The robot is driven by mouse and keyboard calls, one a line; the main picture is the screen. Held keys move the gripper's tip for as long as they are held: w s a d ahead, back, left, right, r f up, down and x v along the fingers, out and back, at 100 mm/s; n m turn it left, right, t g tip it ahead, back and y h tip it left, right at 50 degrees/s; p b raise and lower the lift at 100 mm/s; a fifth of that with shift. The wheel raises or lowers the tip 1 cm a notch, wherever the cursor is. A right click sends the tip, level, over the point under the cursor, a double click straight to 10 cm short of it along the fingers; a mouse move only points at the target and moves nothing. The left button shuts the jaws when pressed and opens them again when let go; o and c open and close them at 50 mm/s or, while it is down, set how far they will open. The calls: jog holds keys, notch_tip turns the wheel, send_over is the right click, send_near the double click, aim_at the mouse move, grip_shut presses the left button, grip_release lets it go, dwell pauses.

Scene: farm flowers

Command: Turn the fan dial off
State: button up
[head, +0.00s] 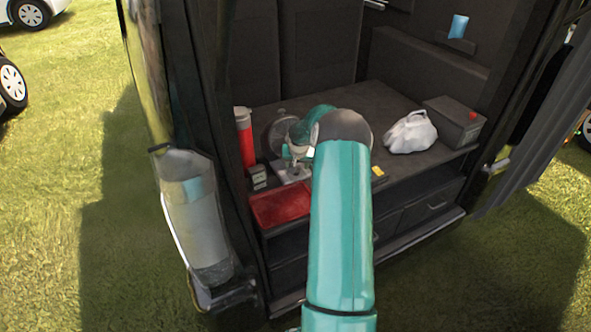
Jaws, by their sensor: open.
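The fan (275,141) stands on the counter in the back of the vehicle, left of the middle of the head view. Its round grey head is partly covered by my arm. My gripper (293,157) is open, small in view, just in front of the fan and above its base area. I cannot tell whether it touches the fan. The fan dial cannot be made out.
The counter (395,182) also holds a red cylinder (245,138), a small dark box (258,177), a red tray (280,206), a white bag (410,132) and a grey box (455,122). Grass surrounds the vehicle.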

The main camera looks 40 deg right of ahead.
aim_at(298, 171)
jog(key=x, duration=0.4)
jog(key=shift+w+a, duration=0.1)
jog(key=shift+a, duration=0.05)
jog(key=c, duration=1)
jog(key=shift+o, duration=0.2)
jog(key=n, duration=0.1)
jog(key=n+y, duration=0.1)
jog(key=n, duration=0.1)
jog(key=shift+d+t, duration=0.2)
jog(key=shift+t, duration=0.1)
jog(key=shift+d+n+y, duration=0.15)
jog(key=shift+n+y, duration=0.75)
jog(key=shift+n, duration=1.6)
